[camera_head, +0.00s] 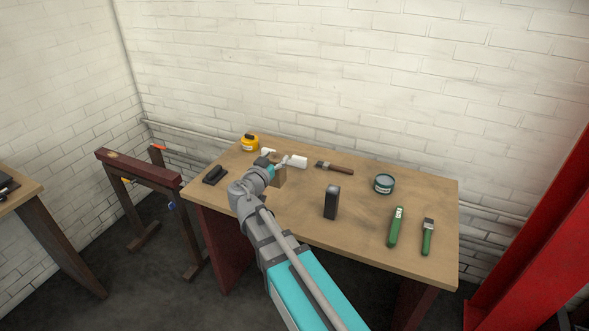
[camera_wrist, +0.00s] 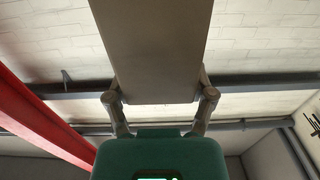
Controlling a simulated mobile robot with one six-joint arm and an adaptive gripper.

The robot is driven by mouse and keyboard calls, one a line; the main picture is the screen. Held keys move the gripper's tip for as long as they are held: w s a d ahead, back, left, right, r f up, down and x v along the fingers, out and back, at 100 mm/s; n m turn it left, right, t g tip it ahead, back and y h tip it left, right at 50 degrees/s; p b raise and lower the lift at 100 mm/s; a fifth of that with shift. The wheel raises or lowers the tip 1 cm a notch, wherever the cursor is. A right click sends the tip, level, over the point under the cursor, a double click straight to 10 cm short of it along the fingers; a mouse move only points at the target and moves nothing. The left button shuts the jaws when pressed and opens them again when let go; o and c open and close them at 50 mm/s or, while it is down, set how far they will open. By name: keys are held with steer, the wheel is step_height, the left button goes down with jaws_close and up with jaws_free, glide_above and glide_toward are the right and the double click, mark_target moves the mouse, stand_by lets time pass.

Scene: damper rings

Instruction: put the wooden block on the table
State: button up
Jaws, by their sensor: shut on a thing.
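The wooden block (camera_head: 280,177) is a plain brown block over the back left part of the table (camera_head: 300,206). My gripper (camera_head: 283,163) is shut on it. In the wrist view the block (camera_wrist: 155,50) shows as a large brown-grey face between the two fingers of my gripper (camera_wrist: 160,100). My arm hides part of the block in the head view. I cannot tell whether its underside touches the table top.
A yellow tape measure (camera_head: 250,143), white roll (camera_head: 298,161), brush (camera_head: 335,167) and teal tin (camera_head: 384,184) stand at the back. A black item (camera_head: 215,174) lies left. A dark upright block (camera_head: 331,202) and two green-handled tools (camera_head: 396,226) (camera_head: 428,237) are right. The front middle is clear.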

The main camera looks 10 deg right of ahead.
steer(key=shift+w+d, duration=0.15)
steer(key=shift+d, duration=0.05)
steer(key=w+d+f+m+g+h+b, duration=0.4)
steer(key=w+f+b, duration=0.4)
steer(key=f+b, duration=0.3)
steer(key=shift+d+f+m+g+h, duration=0.15)
steer(key=shift+d+m+g+h, duration=0.35)
steer(key=shift+d, duration=0.9)
steer(key=shift+s, duration=0.1)
steer(key=shift+f+b, duration=2.5)
steer(key=shift+b, duration=0.15)
steer(key=shift+r, duration=0.1)
step_height(320, 180, up, 16)
steer(key=p, duration=1.6)
